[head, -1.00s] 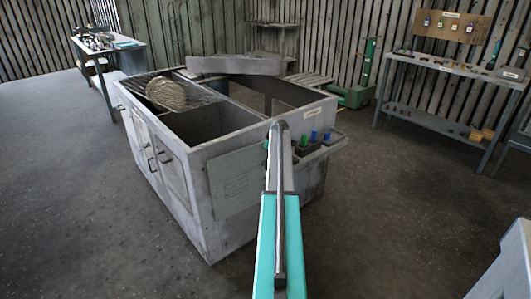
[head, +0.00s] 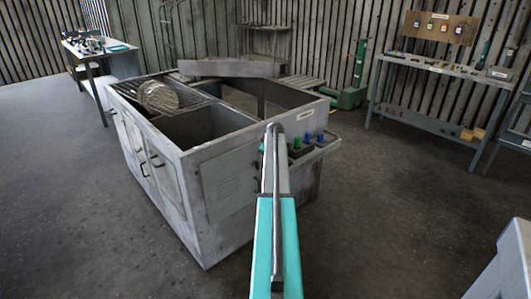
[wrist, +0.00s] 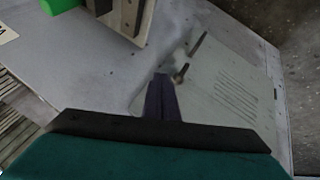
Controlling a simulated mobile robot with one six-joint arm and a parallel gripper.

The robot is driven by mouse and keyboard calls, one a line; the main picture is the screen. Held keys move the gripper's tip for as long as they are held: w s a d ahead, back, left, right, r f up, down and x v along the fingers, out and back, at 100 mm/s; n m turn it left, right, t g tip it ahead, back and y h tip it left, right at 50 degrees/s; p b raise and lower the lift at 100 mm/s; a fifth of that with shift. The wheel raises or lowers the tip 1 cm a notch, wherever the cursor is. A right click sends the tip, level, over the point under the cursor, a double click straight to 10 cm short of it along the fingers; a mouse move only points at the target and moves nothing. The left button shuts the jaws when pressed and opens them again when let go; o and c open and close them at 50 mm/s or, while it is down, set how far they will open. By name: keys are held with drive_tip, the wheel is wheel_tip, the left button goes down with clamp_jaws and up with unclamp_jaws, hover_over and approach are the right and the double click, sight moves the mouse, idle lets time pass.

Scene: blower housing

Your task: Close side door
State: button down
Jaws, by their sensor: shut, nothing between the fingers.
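The blower housing (head: 190,235) is a grey, worn metal box with an open top. The side door appears to be the pale slotted panel (head: 230,182) on its near end, lying nearly flat against the wall; I cannot tell whether a small gap stays. In the wrist view the panel (wrist: 235,95) shows its slots and a small dark latch or handle (wrist: 182,73). My gripper (wrist: 161,80) is shut and empty, its tips just beside that dark part; I cannot tell whether they touch. In the head view my arm hides the fingers and the panel's right edge.
A shelf with green and blue items (head: 310,143) juts from the housing's right side, close to my arm. Handled doors (head: 163,172) are on its left side. A workbench (head: 435,68) stands at the back right. Floor around the housing is clear.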

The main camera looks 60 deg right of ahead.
drive_tip(key=s+d+r, duration=0.2)
drive_tip(key=s+r, duration=0.5)
drive_tip(key=r, duration=0.1)
drive_tip(key=shift+s+b, duration=0.35)
drive_tip(key=shift+b, duration=0.1)
